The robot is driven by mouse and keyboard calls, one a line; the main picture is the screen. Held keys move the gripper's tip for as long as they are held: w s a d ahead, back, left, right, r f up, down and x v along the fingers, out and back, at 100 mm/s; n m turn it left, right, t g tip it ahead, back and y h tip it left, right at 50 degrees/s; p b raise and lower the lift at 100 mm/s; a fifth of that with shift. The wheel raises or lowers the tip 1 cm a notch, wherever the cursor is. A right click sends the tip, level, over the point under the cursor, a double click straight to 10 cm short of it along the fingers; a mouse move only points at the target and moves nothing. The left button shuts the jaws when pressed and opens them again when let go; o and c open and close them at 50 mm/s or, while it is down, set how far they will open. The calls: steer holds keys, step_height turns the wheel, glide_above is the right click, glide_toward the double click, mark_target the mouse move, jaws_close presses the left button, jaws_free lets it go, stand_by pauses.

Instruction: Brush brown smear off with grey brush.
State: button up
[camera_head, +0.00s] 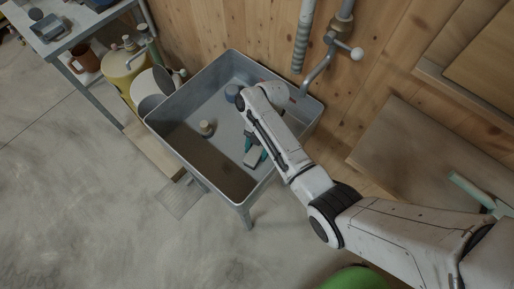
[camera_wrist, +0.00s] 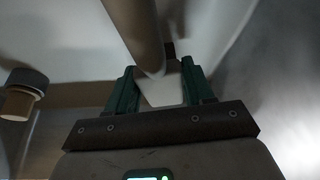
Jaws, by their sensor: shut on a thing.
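My gripper (camera_head: 254,152) is down inside the grey basin (camera_head: 235,190), with its teal fingers near the basin's front right side. In the wrist view the fingers (camera_wrist: 163,90) are closed around a pale grey piece, which I take to be the grey brush (camera_wrist: 163,92). A long grey-brown bar runs up from it; I cannot tell whether it belongs to the brush. A dull brown patch (camera_head: 185,140) covers the left inner part of the basin, perhaps the brown smear or partly shadow. My arm hides part of the basin's right side.
A small tan-and-grey stopper-like object (camera_head: 206,129) stands in the basin, left of my gripper. A blue-grey round object (camera_head: 232,92) is near the back. A pipe with a tap (camera_head: 322,68) hangs at the wooden wall. Containers (camera_head: 125,68) stand left of the basin.

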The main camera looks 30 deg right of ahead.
steer(key=shift+f+b, duration=0.5)
steer(key=shift+f, duration=0.15)
steer(key=shift+w, duration=0.1)
